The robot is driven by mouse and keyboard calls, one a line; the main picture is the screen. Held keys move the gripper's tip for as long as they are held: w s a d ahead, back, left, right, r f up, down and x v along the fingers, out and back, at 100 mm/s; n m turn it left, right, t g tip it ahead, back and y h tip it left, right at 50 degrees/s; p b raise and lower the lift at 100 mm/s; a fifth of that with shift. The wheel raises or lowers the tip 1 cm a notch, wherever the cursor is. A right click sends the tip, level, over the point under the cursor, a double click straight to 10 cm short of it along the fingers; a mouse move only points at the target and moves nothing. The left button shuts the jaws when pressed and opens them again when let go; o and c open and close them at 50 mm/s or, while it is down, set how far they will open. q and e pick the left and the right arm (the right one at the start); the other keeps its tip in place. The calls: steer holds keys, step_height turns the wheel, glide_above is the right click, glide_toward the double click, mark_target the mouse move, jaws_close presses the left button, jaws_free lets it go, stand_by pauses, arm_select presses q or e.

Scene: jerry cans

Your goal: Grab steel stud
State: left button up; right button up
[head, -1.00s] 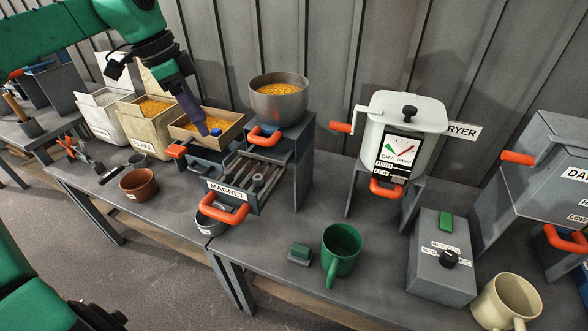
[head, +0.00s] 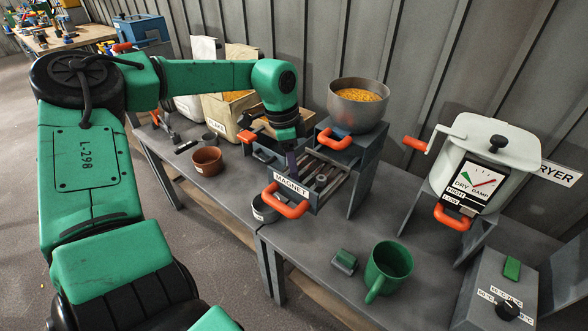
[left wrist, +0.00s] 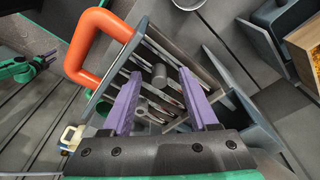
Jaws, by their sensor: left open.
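My left gripper (head: 291,165) is over the pulled-out magnet drawer (head: 291,190), a dark frame with metal bars and an orange handle. In the left wrist view its purple fingers (left wrist: 160,78) are open and point down at the bars. A short grey steel stud (left wrist: 159,75) shows between the fingertips, and a second small grey cylinder (left wrist: 141,106) lies closer in. Nothing is gripped. In the head view a small grey stud (head: 322,179) shows on the bars, right of the fingers. My right gripper does not show.
A brown bowl (head: 206,161) and a small grey cup (head: 265,209) are to the left. A green mug (head: 388,269) and the white dryer (head: 485,165) are to the right.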

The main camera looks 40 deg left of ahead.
arm_select(q)
steer(key=shift+r, duration=0.1)
jaws_close()
